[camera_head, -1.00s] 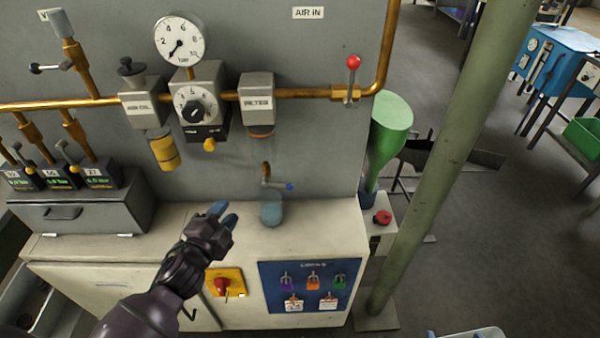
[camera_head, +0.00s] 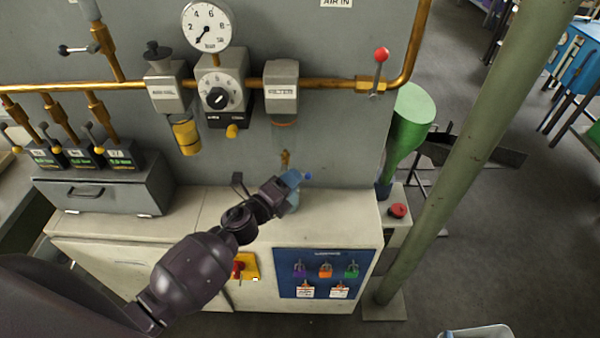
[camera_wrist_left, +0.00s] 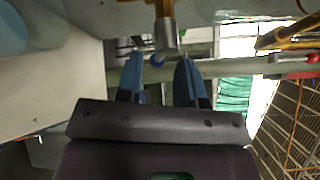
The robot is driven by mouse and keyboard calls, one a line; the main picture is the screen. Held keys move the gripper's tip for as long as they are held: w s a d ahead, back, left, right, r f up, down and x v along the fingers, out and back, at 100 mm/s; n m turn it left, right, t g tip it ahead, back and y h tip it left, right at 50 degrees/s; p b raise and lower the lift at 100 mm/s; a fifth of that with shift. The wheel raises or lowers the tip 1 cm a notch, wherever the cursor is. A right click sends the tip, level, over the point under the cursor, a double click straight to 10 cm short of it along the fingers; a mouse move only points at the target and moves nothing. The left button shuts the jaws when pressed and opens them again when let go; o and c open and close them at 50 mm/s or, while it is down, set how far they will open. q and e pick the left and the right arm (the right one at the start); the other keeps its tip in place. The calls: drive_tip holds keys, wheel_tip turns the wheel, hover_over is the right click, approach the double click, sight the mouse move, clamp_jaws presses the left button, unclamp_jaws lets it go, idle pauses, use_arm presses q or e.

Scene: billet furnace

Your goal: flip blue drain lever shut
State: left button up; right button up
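The blue drain lever shows as a small blue tip (camera_head: 309,176) just right of my left gripper (camera_head: 291,179) in the head view, low on the grey panel. Its brass drain fitting (camera_head: 286,158) rises behind the fingers. In the left wrist view the lever's round blue knob (camera_wrist_left: 157,60) appears between the two blue fingers, closer to the left one. The fitting's metal body (camera_wrist_left: 166,35) is just above it. The left gripper (camera_wrist_left: 160,75) is open, with a gap between the fingers. Whether a finger touches the knob cannot be told. My right gripper is not in view.
A blue-grey cup (camera_head: 292,201) stands under the drain, partly hidden by the gripper. The filter (camera_head: 282,88) and brass pipe are above. A red-knobbed lever (camera_head: 380,56) is upper right. The green funnel (camera_head: 409,115) and post (camera_head: 470,145) stand to the right.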

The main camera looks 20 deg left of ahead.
use_arm(q)
drive_tip(key=shift+x, duration=1.75)
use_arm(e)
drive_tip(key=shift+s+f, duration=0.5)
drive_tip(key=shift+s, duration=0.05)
use_arm(q)
drive_tip(key=shift+c, duration=0.2)
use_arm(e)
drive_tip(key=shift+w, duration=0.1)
